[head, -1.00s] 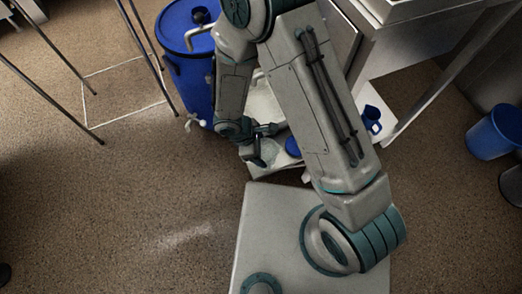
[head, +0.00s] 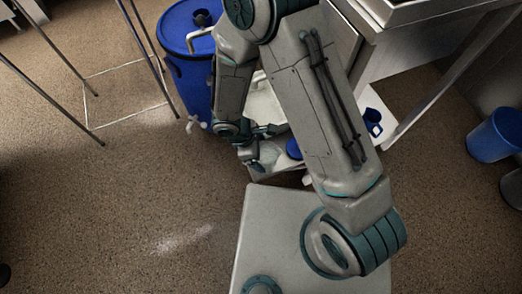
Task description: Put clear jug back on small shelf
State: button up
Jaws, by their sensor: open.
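My gripper (head: 259,147) is low over the front of the small pale shelf (head: 280,172), beneath my forearm. Its jaws are open. A pale, see-through shape that looks like the clear jug (head: 269,154) is beside the fingers, at the shelf's front. It is small and partly covered, so I cannot tell whether the fingers touch it or how it rests. My arm hides much of the shelf. A blue round item (head: 293,149) sits on the shelf just right of the gripper.
A large blue barrel (head: 187,75) with a tap stands left of the shelf. A blue jug (head: 373,122) stands on a white surface to the right. A blue bin (head: 495,133) is at far right. A metal frame (head: 155,50) stands at left; open floor lies below it.

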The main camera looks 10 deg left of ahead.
jog(key=p+v, duration=0.2)
jog(key=v, duration=0.9)
